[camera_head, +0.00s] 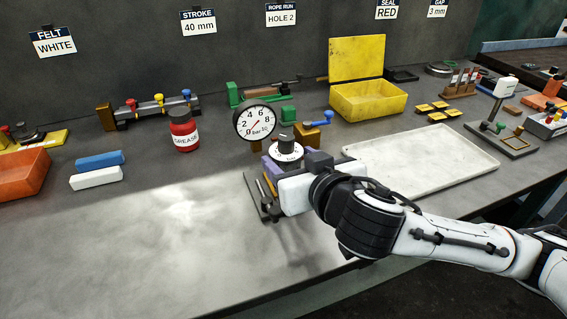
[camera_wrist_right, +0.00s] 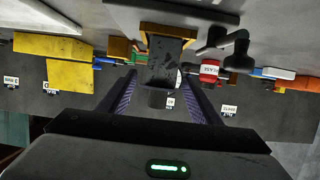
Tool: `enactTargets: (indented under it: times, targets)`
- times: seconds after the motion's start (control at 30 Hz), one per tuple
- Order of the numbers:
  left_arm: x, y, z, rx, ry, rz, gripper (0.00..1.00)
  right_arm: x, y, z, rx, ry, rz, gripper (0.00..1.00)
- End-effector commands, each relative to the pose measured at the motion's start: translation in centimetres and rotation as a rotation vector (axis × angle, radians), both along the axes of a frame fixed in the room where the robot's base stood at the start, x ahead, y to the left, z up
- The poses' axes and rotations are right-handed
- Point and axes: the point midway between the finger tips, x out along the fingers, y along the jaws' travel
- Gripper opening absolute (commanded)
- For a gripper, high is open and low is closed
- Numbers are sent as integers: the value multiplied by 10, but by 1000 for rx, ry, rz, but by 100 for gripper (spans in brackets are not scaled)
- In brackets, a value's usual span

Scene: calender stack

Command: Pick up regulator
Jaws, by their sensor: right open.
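The regulator (camera_head: 286,149), with a dark round knob over a white dial, stands near the middle of the table, beside a round white pressure gauge (camera_head: 255,119). My right gripper (camera_head: 285,167) is right at the regulator and hides its lower part. In the right wrist view my right gripper (camera_wrist_right: 161,80) has its two purple-padded fingers apart, with a dark block (camera_wrist_right: 166,58) with a brass-coloured edge between them. I cannot tell whether the fingers touch it. My left gripper is not in view.
A red grease jar (camera_head: 184,131) stands left of the gauge. A yellow open box (camera_head: 367,99) is behind, and a pale shallow tray (camera_head: 420,165) lies to the right. Blue and white blocks (camera_head: 97,169) lie at left. The front left of the table is clear.

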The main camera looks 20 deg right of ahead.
Motion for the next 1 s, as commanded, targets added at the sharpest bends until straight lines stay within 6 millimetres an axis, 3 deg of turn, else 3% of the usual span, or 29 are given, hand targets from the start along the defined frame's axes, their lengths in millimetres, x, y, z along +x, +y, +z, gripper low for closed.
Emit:
enactTargets:
  times: [0.5,0.83,1.0]
  targets:
    - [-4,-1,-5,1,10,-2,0,57,2,-20,1,0,0,58]
    - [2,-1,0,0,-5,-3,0,64,3,-23,2,0,2,58]
    - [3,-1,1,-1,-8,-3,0,64,3,-23,2,0,2,29]
